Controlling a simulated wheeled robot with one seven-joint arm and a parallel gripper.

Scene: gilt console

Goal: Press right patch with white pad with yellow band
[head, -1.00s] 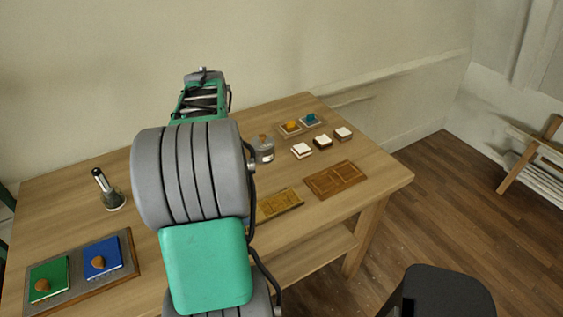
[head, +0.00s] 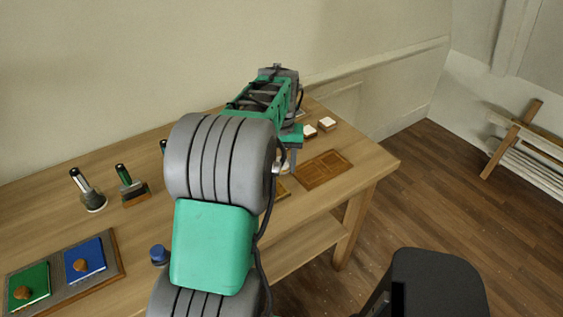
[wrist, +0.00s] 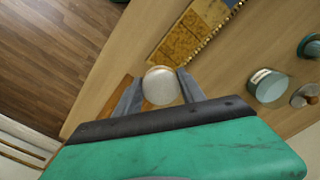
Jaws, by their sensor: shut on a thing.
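My gripper (wrist: 160,88) is shut on a whitish, rounded pad (wrist: 161,84) between its two grey fingers. I cannot make out a yellow band on it. In the head view my arm mostly hides the gripper and the pad. A brown panel with marked-off patches (head: 325,168) lies on the right part of the table. A golden panel (wrist: 190,34) lies beside it, ahead of the fingers in the wrist view; in the head view my arm covers most of it. I cannot tell which patch is the right one, or whether the pad touches a panel.
Two white-topped blocks (head: 327,124) stand behind the brown panel. A glass jar (wrist: 268,86) stands to the right in the wrist view. The wooden table (head: 375,160) ends at right.

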